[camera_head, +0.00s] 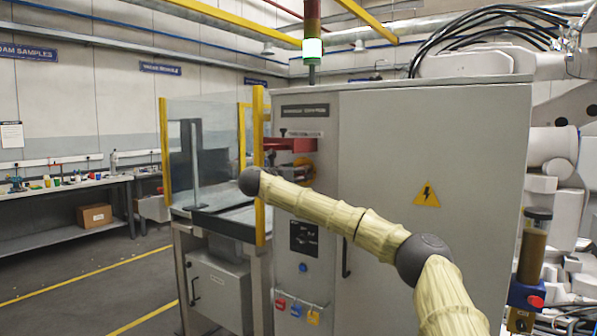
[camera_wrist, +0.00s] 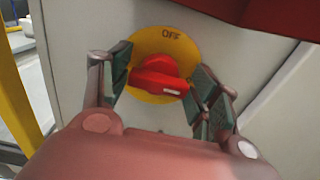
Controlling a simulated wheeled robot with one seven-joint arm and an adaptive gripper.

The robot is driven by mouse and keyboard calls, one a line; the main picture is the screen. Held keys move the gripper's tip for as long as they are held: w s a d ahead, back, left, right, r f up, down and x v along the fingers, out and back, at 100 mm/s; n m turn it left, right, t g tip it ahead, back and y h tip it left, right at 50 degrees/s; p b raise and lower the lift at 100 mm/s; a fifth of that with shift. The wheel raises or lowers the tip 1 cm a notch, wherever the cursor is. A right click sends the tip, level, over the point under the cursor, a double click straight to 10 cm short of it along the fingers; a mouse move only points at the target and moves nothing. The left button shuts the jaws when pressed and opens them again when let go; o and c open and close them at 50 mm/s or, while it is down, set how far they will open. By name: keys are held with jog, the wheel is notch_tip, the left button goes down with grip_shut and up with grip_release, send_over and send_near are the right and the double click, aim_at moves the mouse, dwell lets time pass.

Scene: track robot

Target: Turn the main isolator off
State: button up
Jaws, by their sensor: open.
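The main isolator shows in the wrist view as a red rotary handle (camera_wrist: 156,72) on a round yellow plate (camera_wrist: 150,45) fixed to a grey panel. The word OFF stands at the top of the plate. The handle lies roughly crosswise, with a white mark near its right end, away from OFF. My gripper (camera_wrist: 160,68) is open, with one finger to the left of the handle and one to the right. I cannot tell whether either finger touches it.
A red ledge (camera_head: 290,145) juts from the grey cabinet (camera_head: 430,140); dark red also fills the wrist view's top right, close above the plate. A yellow-framed guard (camera_head: 163,150) stands left of the cabinet. Padlocks (camera_head: 313,318) hang low on the cabinet. The floor at left is clear.

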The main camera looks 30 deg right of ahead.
jog(key=shift+d, duration=0.15)
jog(key=c, duration=0.7)
